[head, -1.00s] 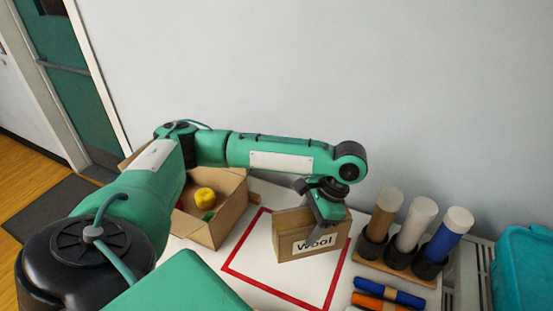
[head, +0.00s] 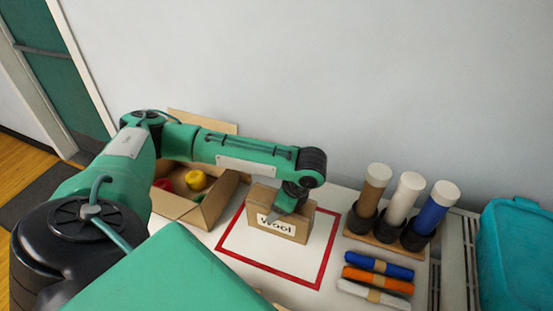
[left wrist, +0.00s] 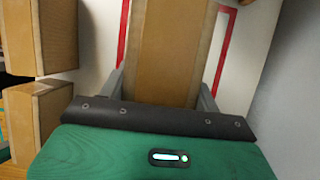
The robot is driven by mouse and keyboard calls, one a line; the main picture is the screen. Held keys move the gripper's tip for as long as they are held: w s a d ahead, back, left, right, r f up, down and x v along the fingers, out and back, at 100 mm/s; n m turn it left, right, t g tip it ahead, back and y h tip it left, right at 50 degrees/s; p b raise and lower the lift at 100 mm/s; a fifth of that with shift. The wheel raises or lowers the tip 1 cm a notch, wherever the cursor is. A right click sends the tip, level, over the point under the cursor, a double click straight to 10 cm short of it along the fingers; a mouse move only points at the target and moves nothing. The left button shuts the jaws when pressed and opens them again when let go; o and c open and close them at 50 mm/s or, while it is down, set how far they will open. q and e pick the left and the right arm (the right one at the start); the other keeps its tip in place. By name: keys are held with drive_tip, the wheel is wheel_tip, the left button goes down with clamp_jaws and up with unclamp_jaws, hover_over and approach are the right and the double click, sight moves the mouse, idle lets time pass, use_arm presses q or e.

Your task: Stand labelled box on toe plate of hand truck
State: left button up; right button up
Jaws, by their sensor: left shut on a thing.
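The labelled box (head: 279,221) is a small brown carton with a white "Wool" label. In the head view it stands upright inside a red square outline (head: 322,262) on a white tabletop. My left gripper (head: 291,203) reaches it from above and is shut on it. In the left wrist view the box (left wrist: 165,50) fills the space between the two grey fingers of my left gripper (left wrist: 162,88). Whether the box touches the table is hard to tell. The hand truck and its toe plate are not in view, and neither is my right gripper.
An open carton (head: 205,210) with red and yellow things stands left of the outline. A wooden rack (head: 385,245) with three capped tubes stands right, with blue, orange and white rolls (head: 378,281) in front. A teal bin (head: 520,250) is at the far right.

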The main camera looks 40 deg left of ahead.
sight(278, 227)
use_arm(q)
wheel_tip(278, 227, down, 11)
drive_tip(key=shift+r+p, duration=0.1)
drive_tip(key=shift+p, duration=0.4)
drive_tip(key=o, duration=1.2)
